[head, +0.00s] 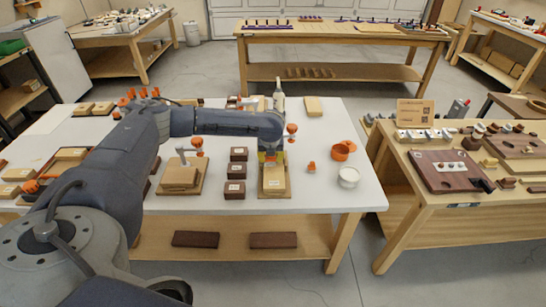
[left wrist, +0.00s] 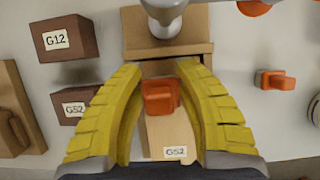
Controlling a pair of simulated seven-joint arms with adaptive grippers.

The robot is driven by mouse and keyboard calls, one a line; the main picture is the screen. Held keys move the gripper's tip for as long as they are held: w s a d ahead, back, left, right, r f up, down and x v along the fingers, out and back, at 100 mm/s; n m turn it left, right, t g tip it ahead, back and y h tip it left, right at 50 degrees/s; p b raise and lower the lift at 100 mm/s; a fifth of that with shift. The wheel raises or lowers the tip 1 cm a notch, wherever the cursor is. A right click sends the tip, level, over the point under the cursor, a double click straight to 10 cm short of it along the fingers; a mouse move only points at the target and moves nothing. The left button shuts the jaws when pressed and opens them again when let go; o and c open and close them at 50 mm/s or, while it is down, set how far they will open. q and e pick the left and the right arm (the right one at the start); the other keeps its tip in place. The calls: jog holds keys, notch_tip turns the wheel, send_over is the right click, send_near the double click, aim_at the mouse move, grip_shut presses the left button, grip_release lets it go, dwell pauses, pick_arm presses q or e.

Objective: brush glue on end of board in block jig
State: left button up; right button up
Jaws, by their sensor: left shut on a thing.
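A light wooden board (head: 275,180) with a label lies in the block jig on the white table. In the left wrist view the board (left wrist: 165,132) carries the label G52, and a wooden block (left wrist: 190,48) stands across its far end. My left gripper (head: 270,157) is over the board. Its yellow fingers (left wrist: 161,85) are on both sides of a small orange piece (left wrist: 160,98), shut on it. I cannot tell whether this is the glue brush; its lower end is hidden. A white pot (head: 348,180) stands to the right. My right gripper is not in view.
Dark labelled blocks (head: 235,190) stand in a column left of the jig. A second wooden jig (head: 180,178) is further left. An orange cup (head: 340,152) and a loose orange piece (head: 311,167) are to the right. A bottle (head: 279,97) stands behind.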

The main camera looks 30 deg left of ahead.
pick_arm(q)
jog(key=shift+s+a, duration=0.2)
jog(key=shift+w+d, duration=0.1)
jog(key=shift+w+d, duration=0.45)
jog(key=shift+d, duration=0.2)
jog(key=shift+d, duration=0.1)
jog(key=shift+w+d, duration=0.45)
jog(key=shift+d, duration=0.1)
jog(key=shift+a, duration=0.1)
jog(key=shift+s+a, duration=0.5)
jog(key=shift+a, duration=0.2)
